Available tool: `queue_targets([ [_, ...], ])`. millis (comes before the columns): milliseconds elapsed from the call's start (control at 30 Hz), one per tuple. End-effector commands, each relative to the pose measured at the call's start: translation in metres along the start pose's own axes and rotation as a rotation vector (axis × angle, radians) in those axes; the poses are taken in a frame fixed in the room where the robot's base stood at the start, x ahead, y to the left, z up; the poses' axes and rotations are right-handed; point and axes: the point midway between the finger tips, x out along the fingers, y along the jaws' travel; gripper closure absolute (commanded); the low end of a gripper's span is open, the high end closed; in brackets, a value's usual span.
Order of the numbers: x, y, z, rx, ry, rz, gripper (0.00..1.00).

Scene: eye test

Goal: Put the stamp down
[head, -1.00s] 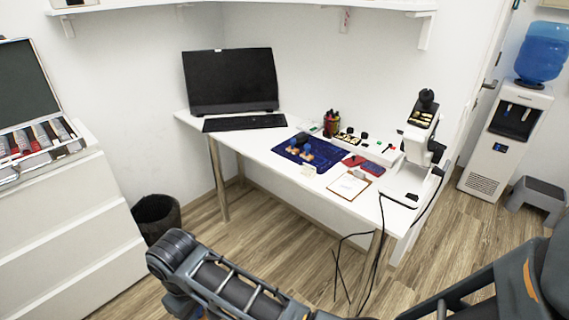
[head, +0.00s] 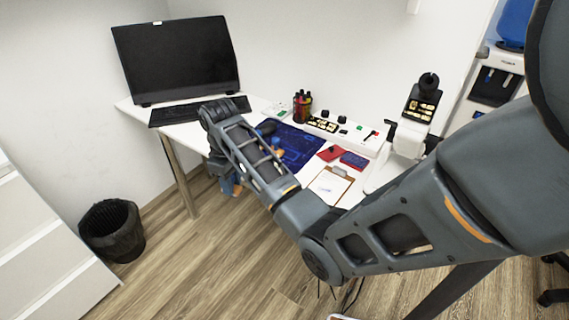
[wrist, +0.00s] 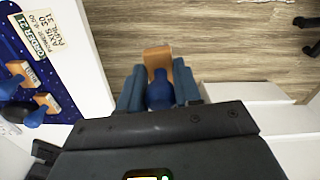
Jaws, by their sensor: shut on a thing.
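My gripper (wrist: 158,88) is shut on a stamp with a rounded blue handle and a wooden block (wrist: 157,58). In the wrist view the stamp is over the wooden floor, off the table's edge. In the head view my gripper (head: 231,180) is beside the table's front edge, and only a bit of the stamp's wood (head: 238,189) shows. Two more stamps (wrist: 18,70) (wrist: 47,102) with blue handles are on the dark blue mat (wrist: 62,78). My arm hides part of the mat (head: 305,150) in the head view.
The white table (head: 135,110) carries a monitor (head: 178,60), keyboard (head: 200,110), pen cup (head: 302,107), clipboard (head: 328,187), red and blue pads (head: 353,160) and a microscope-like device (head: 420,105). A black bin (head: 112,230) stands on the floor.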

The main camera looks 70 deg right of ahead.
Motion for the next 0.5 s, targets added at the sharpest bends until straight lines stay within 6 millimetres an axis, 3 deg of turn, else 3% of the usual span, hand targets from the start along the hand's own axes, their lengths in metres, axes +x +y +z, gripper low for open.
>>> queue_targets([
  [33,-0.005,0.032,0.009,0.026,0.003,0.002,0.86],
  [200,-0.024,0.122,0.052,0.076,0.004,0.002,0.86],
  [400,-0.043,0.209,0.12,0.126,0.002,0.002,0.86],
  [500,-0.051,0.237,0.15,0.144,0.002,0.001,0.86],
])
